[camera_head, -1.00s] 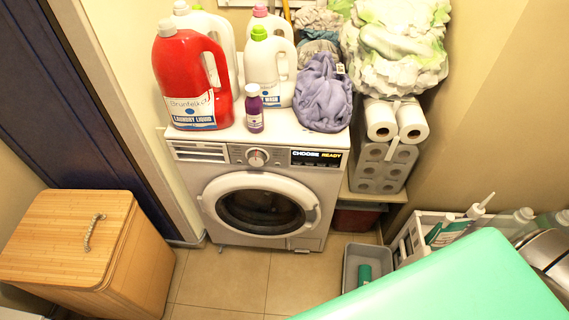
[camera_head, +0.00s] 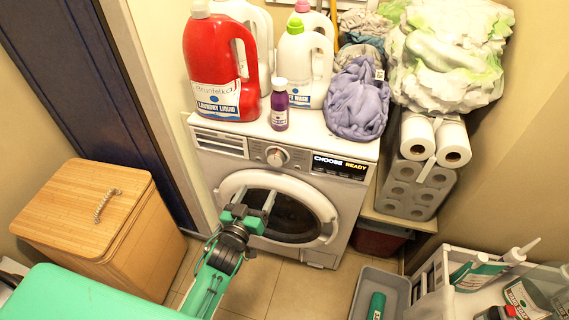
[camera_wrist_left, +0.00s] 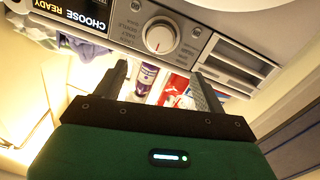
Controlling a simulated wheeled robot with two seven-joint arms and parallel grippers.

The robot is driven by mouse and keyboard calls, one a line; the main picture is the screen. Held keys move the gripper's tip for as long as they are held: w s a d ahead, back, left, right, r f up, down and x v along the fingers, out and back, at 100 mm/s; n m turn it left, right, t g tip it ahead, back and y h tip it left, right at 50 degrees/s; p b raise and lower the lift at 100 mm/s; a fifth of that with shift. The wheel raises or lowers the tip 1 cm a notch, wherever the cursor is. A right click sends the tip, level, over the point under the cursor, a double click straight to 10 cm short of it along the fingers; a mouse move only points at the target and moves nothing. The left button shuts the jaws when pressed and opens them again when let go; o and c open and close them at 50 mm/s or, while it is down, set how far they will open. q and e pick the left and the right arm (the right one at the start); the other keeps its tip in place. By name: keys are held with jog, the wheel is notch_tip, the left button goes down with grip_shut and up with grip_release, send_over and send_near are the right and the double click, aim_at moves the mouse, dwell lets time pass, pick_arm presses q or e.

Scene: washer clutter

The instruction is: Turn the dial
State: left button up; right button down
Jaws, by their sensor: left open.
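The dial (camera_head: 275,156) is a round white knob on the front panel of the white washer (camera_head: 348,185), between the detergent drawer and the display reading "CHOOSE READY". My left gripper (camera_head: 256,200) is in front of the washer door, below the dial and apart from it. It is open and empty. In the left wrist view the dial (camera_wrist_left: 160,36) shows whole, with a red mark on its face, beyond the two spread fingers (camera_wrist_left: 158,74). Printed labels ring the dial. My right gripper is in neither view.
A red detergent bottle (camera_head: 213,68), a purple bottle (camera_head: 279,106), white bottles and a purple cloth (camera_head: 357,100) stand on the washer. A wooden hamper (camera_head: 85,215) is at left. Toilet rolls (camera_head: 453,144) and a grey bin (camera_head: 381,283) are at right.

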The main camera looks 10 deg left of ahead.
aim_at(274, 160)
pick_arm(q)
jog(key=w, duration=0.8)
jog(key=w+d, duration=0.1)
jog(key=w, duration=0.3)
jog(key=shift+p, duration=0.3)
jog(key=shift+w, duration=0.5)
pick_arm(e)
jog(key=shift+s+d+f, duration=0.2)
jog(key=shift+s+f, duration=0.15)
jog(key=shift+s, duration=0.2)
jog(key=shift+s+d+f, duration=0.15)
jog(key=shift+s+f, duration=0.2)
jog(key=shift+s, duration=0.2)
pick_arm(q)
jog(key=shift+c, duration=0.4)
jog(key=c, duration=0.9)
jog(key=shift+d, duration=0.1)
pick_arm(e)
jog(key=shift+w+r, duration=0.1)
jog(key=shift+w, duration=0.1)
